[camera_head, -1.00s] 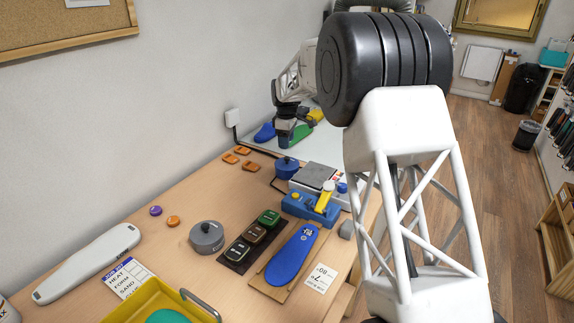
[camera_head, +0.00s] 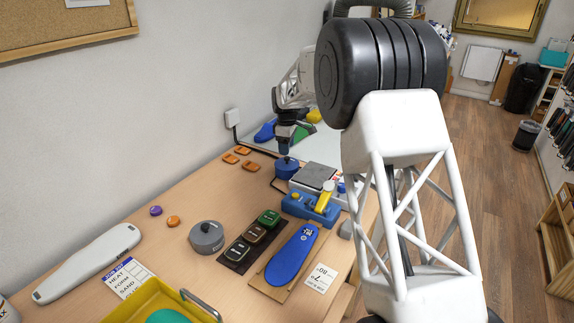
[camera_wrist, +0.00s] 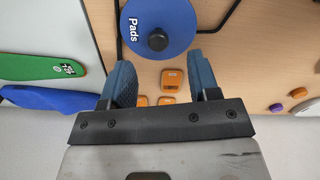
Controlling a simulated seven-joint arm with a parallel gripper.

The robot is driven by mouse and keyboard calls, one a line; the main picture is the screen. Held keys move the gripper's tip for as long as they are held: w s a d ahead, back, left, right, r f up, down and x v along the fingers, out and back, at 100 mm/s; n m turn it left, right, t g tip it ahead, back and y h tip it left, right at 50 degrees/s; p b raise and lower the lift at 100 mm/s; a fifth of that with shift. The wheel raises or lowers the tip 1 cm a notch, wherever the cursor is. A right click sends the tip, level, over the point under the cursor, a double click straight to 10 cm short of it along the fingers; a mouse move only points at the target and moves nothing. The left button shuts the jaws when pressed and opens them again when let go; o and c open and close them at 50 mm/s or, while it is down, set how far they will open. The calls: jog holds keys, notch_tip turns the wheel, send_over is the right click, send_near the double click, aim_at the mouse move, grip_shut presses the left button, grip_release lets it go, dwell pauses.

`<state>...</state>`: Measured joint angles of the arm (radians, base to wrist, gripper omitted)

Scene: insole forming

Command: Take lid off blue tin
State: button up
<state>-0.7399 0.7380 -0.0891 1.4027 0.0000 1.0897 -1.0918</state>
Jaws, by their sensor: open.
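The blue tin (camera_head: 286,171) stands at the far part of the bench. In the wrist view its round blue lid (camera_wrist: 140,25) shows from above, with a "Pads" label and a dark knob (camera_wrist: 158,39); the lid is on the tin. My gripper (camera_wrist: 160,72) is open and empty, its two blue-grey fingers apart and lying just short of the knob in the picture. In the head view my gripper (camera_head: 285,148) points down close above the tin. I cannot tell whether it touches the lid.
A grey scale-like box (camera_head: 317,176) and a blue fixture with a yellow lever (camera_head: 310,207) stand right of the tin. Orange pieces (camera_head: 243,151) lie to its left. A grey lidded tin (camera_head: 207,237) and a blue insole (camera_head: 292,254) are nearer.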

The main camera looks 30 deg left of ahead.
aim_at(287, 157)
jog(key=shift+f, duration=0.1)
jog(key=shift+w+d+f, duration=0.1)
jog(key=shift+f, duration=2.4)
jog(key=shift+c, duration=0.2)
jog(key=c, duration=1)
